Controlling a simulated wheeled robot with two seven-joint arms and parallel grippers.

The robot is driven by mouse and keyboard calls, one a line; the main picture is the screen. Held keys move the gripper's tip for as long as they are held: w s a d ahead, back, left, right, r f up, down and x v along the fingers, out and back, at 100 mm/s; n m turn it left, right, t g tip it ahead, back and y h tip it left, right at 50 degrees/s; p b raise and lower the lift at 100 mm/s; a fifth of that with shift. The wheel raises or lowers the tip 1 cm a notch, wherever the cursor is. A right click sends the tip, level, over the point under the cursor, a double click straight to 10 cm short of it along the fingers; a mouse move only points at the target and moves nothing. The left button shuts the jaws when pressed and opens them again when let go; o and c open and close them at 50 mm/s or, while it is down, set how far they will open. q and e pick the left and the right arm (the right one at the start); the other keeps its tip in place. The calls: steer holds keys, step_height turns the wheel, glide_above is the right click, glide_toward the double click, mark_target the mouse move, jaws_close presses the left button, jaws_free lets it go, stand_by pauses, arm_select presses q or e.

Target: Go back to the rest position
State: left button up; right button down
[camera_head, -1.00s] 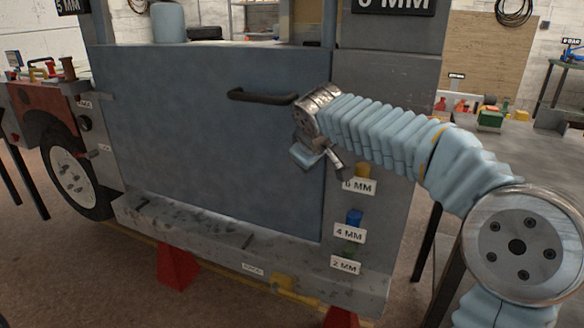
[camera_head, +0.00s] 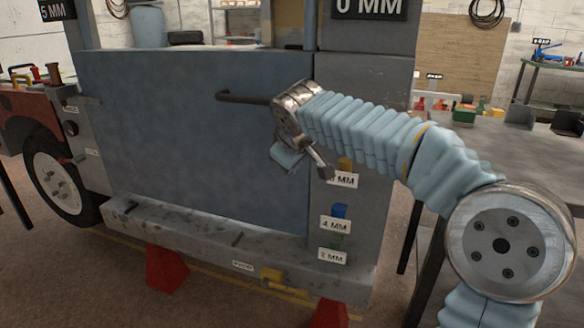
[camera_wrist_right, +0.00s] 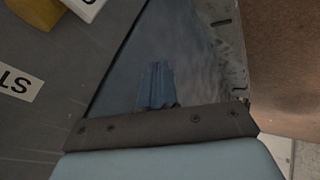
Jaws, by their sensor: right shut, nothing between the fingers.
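My right gripper (camera_head: 290,157) is in front of the right part of a blue-grey door panel (camera_head: 170,135), a little below and right of its dark bar handle (camera_head: 240,97). My wrist covers the handle's right end in the head view; whether they touch I cannot tell. The gripper hangs downward from the bent right arm, shut and empty. The right wrist view shows its closed blue fingers (camera_wrist_right: 156,86) with nothing between them and the blue-grey panel (camera_wrist_right: 185,45) behind. My left gripper is in neither view.
A grey post with size labels (camera_head: 335,225) stands right of the door. A sill ledge (camera_head: 220,238) runs below it on red stands (camera_head: 166,268). A grey workbench (camera_head: 510,160) is at right, a wheel (camera_head: 60,183) at left. Carpet in front is open.

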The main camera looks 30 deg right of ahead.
steer(key=d+v, duration=0.2)
steer(key=v, duration=0.6)
steer(key=w+a+f+g+y, duration=0.1)
steer(key=a+f, duration=0.3)
steer(key=f, duration=0.7)
steer(key=w+a+f+n+g+y, duration=0.15)
steer(key=a+f, duration=0.35)
steer(key=f, duration=0.6)
steer(key=w+a+f+m+g+y, duration=0.15)
steer(key=a+f, duration=0.25)
steer(key=f, duration=0.6)
steer(key=s+a+f+m+g+y, duration=0.1)
steer(key=s+a+f, duration=0.1)
steer(key=s+f, duration=0.5)
steer(key=s+a+f+m+y, duration=0.1)
steer(key=s+a+f, duration=0.2)
steer(key=f, duration=0.9)
steer(key=s+f+m, duration=0.2)
steer(key=s+f, duration=0.2)
steer(key=s, duration=0.3)
steer(key=s+f+m+g+y, duration=0.1)
steer(key=s+f+m, duration=0.1)
steer(key=s+f, duration=0.2)
steer(key=s, duration=0.3)
steer(key=shift+a+f, duration=0.4)
